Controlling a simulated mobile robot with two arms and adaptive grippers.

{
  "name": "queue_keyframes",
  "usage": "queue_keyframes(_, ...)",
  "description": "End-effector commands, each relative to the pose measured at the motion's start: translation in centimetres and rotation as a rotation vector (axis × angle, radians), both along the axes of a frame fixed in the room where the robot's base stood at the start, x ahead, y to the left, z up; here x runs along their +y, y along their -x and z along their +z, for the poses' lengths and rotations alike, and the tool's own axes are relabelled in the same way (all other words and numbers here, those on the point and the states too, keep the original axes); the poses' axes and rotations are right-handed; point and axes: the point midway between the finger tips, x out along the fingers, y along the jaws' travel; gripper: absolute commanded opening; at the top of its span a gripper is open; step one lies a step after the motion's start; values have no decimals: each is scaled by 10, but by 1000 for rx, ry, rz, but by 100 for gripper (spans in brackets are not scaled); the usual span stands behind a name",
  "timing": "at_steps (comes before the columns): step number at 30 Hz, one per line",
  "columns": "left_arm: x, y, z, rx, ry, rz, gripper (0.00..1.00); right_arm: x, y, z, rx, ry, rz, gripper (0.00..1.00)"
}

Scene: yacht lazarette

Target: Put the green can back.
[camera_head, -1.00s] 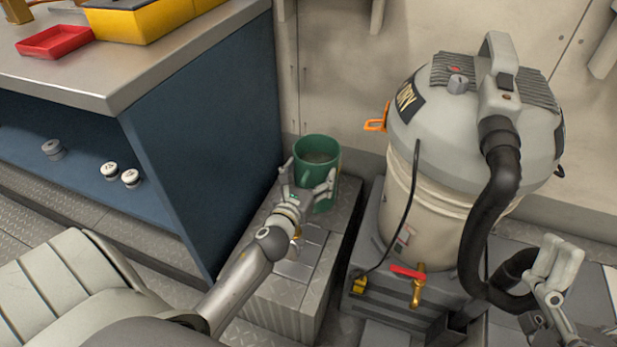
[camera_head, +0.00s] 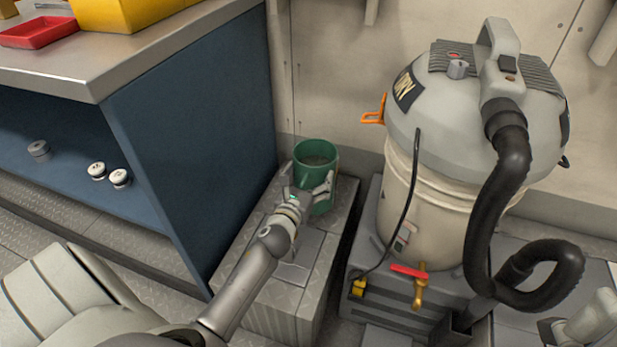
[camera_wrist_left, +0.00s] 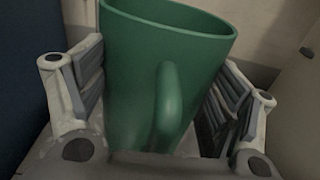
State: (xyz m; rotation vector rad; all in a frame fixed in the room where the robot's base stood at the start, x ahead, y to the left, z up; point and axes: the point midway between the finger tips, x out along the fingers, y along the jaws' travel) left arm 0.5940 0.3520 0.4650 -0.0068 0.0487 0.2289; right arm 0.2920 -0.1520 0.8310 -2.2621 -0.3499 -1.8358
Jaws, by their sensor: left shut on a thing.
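The green can (camera_head: 317,163) looks like an open-topped mug with a handle. It is at the far end of a grey metal box step, close to the back wall; I cannot tell whether its base rests on the step. My left gripper (camera_head: 311,187) is shut on the can, with one finger on each side. In the left wrist view the can (camera_wrist_left: 135,85) fills the space between the finger pads (camera_wrist_left: 160,110), its handle facing the wrist. My right gripper (camera_head: 585,325) shows only partly at the lower right edge, and its fingers are unclear.
The step (camera_head: 310,258) is narrow, with a blue cabinet side (camera_head: 195,150) on its left. A grey and cream vacuum (camera_head: 425,205) with a black hose stands right. White-capped knobs (camera_head: 97,171) sit on the cabinet shelf. A red tray (camera_head: 40,32) is on the countertop.

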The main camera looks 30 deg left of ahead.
Motion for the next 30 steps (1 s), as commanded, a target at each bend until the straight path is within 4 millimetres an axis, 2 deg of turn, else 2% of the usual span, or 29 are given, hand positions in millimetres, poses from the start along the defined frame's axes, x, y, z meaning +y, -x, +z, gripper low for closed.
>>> queue_keyframes(1,-1,-1,-6,-11,0,-3,13,0,0,-10,1,0,0,96)
queue_keyframes(3,-1,-1,-12,-12,-1,-2,13,1,-1,-14,0,2,0,96)
queue_keyframes(16,-1,-1,-16,-12,-4,-3,13,1,-2,-6,-27,4,0,96)
queue_keyframes(17,0,1,-23,2,-1,0,86,1,-2,-6,-29,4,-1,96)
queue_keyframes(20,0,1,-22,2,-1,0,98,1,-2,-5,-27,3,-1,96)
queue_keyframes(21,0,1,-22,2,-1,0,100,1,-2,-5,-27,3,-1,96)
queue_keyframes(30,0,1,-22,2,-1,0,100,1,-2,-5,-26,2,-1,96)
